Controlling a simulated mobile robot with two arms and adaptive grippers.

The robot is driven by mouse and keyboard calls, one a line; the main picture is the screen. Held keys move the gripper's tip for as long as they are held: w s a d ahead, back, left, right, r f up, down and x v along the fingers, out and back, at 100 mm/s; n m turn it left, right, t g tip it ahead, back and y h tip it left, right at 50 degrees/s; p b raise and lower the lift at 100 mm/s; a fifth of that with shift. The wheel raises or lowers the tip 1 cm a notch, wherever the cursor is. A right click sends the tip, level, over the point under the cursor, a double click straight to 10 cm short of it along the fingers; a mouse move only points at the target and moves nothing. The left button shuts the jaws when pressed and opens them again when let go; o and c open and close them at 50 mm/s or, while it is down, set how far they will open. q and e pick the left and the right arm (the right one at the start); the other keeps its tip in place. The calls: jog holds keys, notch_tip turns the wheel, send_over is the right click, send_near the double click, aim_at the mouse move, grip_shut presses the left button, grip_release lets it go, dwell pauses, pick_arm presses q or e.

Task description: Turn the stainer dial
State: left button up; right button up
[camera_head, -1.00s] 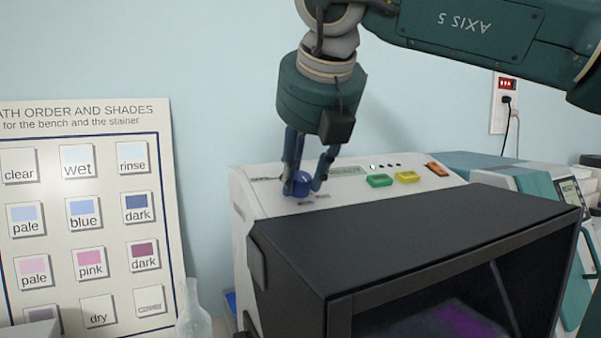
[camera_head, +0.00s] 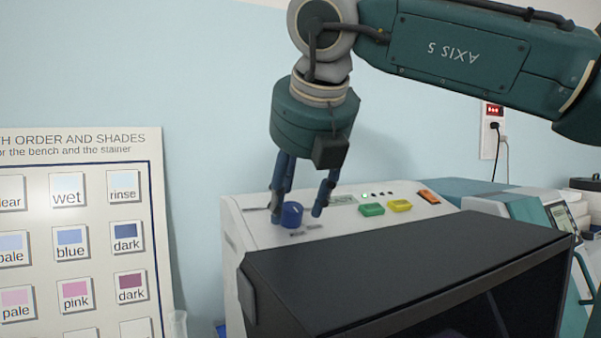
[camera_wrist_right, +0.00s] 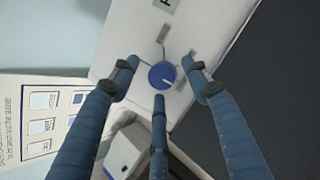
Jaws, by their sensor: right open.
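The stainer (camera_head: 236,240) is a white machine with a dark front hood. Its round blue dial (camera_head: 291,214) sits at the left of the sloped top panel. My right gripper (camera_head: 297,215) points down over the dial, its blue fingers open and spread to both sides of it. In the right wrist view, the dial (camera_wrist_right: 162,76) with a white pointer line lies between the three spread fingers (camera_wrist_right: 159,78). Visible gaps separate the dial from the fingertips there. My left gripper is not in view.
Green (camera_head: 371,209) and yellow (camera_head: 400,205) buttons and an orange switch (camera_head: 429,196) lie right of the dial. The black hood (camera_head: 400,260) stands in front. A shade chart (camera_head: 80,220) leans at left, and a teal machine (camera_head: 520,208) stands at right.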

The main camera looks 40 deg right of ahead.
jog(key=v, duration=1.1)
jog(key=shift+d, duration=0.15)
